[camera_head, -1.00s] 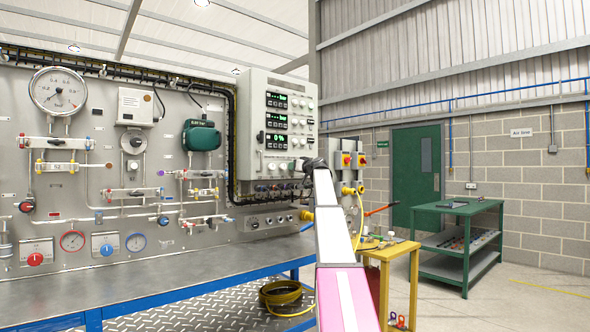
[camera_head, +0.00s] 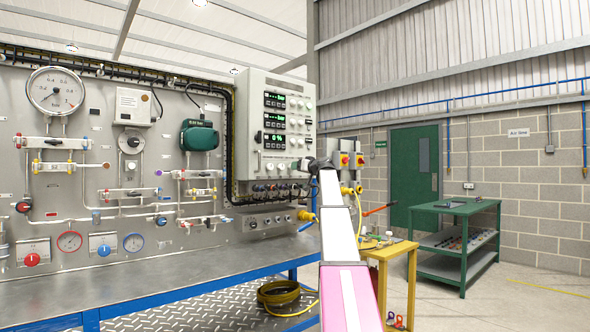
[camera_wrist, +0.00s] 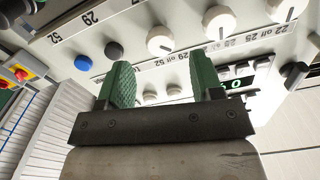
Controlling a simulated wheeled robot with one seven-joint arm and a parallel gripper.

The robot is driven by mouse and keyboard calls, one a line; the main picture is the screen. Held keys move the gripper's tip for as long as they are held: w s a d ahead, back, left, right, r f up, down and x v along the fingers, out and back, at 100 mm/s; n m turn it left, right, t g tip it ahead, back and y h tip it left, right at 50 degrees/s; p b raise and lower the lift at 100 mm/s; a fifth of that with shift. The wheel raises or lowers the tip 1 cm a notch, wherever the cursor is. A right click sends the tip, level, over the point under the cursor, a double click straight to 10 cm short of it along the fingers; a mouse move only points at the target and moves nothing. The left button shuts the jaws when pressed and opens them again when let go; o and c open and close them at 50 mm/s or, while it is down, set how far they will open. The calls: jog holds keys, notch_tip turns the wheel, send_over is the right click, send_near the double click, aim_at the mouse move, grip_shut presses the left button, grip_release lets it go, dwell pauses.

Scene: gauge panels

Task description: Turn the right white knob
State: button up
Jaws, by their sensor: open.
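The panel's printing is upside down there, and I cannot tell which knob is the right one. My gripper (camera_wrist: 168,60) is open, its green fingers pointing at the panel with nothing held. In the head view my gripper (camera_head: 319,165) is small and dark beside the lower right of the grey control box (camera_head: 250,105).
A blue knob (camera_wrist: 83,62) and a black knob (camera_wrist: 114,50) are left of the white ones in the wrist view. In the head view, a yellow stand (camera_head: 388,255) and a green table (camera_head: 455,215) are right of my arm. A workbench (camera_head: 180,270) lies left.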

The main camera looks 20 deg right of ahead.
jog(key=v, duration=0.5)
jog(key=shift+s+d, duration=0.1)
jog(key=shift+s, duration=0.25)
